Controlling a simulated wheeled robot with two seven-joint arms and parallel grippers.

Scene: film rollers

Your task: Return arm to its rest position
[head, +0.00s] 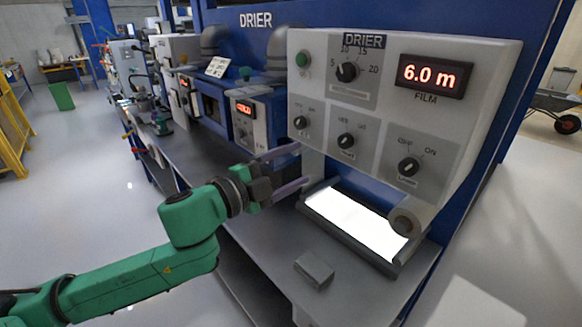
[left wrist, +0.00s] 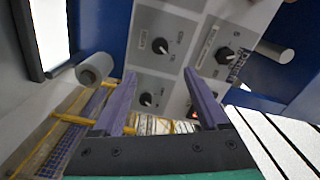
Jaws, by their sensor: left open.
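My left arm is green and comes in from the lower left in the head view. Its gripper (head: 291,170) is open, with its two purple fingers apart and nothing seen between them. It is in front of and left of the drier control panel (head: 385,100), above the bench. In the left wrist view the open fingers (left wrist: 163,103) point toward the panel's knobs (left wrist: 160,46), and the gap between them is empty. My right arm and gripper are not in view.
A lit white plate in a dark frame (head: 310,199) lies on the bench, with a pale roller (head: 406,221) at its right end. A small grey block (head: 314,270) lies on the bench top (head: 262,232). The floor at left (head: 100,200) is clear.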

